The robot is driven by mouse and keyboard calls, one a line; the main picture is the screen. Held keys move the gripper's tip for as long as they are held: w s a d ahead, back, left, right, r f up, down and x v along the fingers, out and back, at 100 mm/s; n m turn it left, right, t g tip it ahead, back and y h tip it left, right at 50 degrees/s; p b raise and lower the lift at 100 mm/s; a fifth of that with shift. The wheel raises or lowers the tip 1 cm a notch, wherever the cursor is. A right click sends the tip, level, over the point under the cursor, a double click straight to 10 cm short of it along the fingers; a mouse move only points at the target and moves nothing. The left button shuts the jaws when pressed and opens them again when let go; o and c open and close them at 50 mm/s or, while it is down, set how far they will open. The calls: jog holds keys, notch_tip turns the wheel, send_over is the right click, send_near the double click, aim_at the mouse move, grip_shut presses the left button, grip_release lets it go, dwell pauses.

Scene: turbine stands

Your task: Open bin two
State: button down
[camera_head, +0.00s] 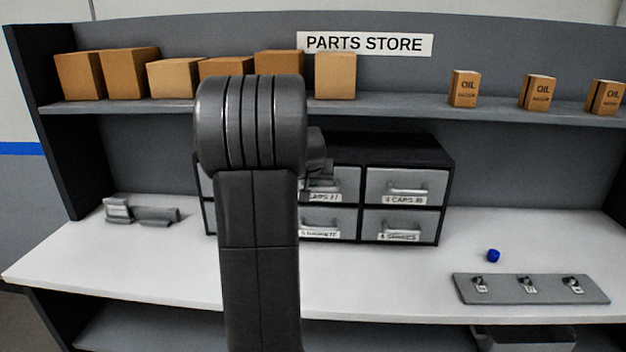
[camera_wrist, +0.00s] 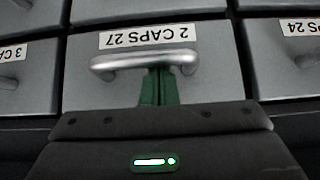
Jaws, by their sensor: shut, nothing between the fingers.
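Bin two (camera_head: 345,180) is the upper middle drawer of a dark cabinet (camera_head: 400,150), grey with a label reading "2 CAPS 27". My arm hides part of it in the head view. In the wrist view, the front of bin two (camera_wrist: 85,78) appears upside down and roughly level with its neighbours, so it looks closed. Its silver bar handle (camera_wrist: 120,64) crosses the front. My gripper (camera_wrist: 160,75) is shut, its green fingers together with their tips at the middle of the handle. Nothing shows between them. I cannot tell whether they touch the bar.
Drawer three (camera_head: 400,183) sits to the right of bin two, with more drawers (camera_head: 400,224) below. A shelf (camera_head: 400,108) with cardboard boxes overhangs the cabinet. A grey hook plate (camera_head: 530,290) and a blue object (camera_head: 493,255) lie on the white bench at right.

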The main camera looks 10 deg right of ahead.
jog(key=shift+s+a+f+b, duration=0.1)
jog(key=shift+s+a+b, duration=0.05)
jog(key=shift+s+b, duration=0.3)
jog(key=s+a+b, duration=0.2)
jog(key=s+b, duration=0.1)
jog(key=s, duration=0.5)
jog(key=s+a+b, duration=0.3)
jog(key=s+b, duration=0.1)
jog(key=s, duration=0.5)
jog(key=shift+d, duration=0.1)
